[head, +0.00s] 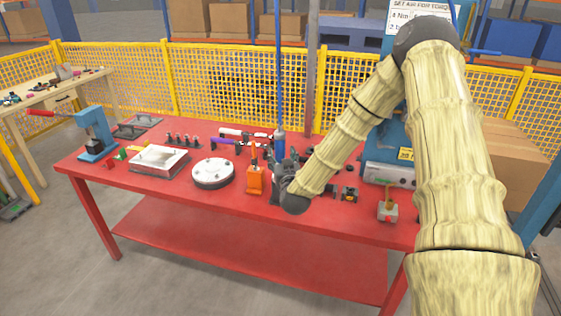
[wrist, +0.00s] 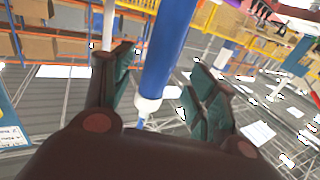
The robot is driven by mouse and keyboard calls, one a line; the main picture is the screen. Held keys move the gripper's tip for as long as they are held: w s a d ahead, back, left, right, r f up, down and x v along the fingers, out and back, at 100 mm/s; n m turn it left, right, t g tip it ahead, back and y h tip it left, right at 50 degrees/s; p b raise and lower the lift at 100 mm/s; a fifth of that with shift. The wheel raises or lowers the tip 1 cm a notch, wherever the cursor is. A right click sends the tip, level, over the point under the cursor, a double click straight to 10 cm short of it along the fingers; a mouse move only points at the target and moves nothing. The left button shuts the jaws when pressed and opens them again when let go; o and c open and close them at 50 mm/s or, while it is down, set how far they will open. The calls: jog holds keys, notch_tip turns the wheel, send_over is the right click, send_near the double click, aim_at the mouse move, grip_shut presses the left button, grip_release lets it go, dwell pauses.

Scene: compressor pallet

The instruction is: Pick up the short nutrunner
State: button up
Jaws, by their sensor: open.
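A blue upright cylindrical tool (head: 279,146), which looks like the short nutrunner, is at the back middle of the red table under a thin blue line. In the wrist view a blue cylinder (wrist: 168,50) with a white collar shows between the spread fingers of my gripper (wrist: 162,62). I cannot tell whether either finger touches it. In the head view my gripper (head: 284,168) is beside the blue tool, partly hidden by my own wrist. The tool's lower end is hidden there.
The red table (head: 120,187) also holds an orange block (head: 254,180), a white round flange (head: 213,173), a square metal tray (head: 159,160) and a blue press (head: 95,134). A grey post (head: 311,80) and yellow fence (head: 215,75) stand behind.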

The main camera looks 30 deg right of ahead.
aim_at(281, 151)
jog(key=shift+w+d+r, duration=0.15)
jog(key=shift+w+r, duration=0.05)
jog(key=shift+w, duration=0.1)
jog(key=shift+p+x, duration=1.3)
jog(key=shift+x, duration=0.9)
jog(key=shift+f, duration=0.15)
grip_shut()
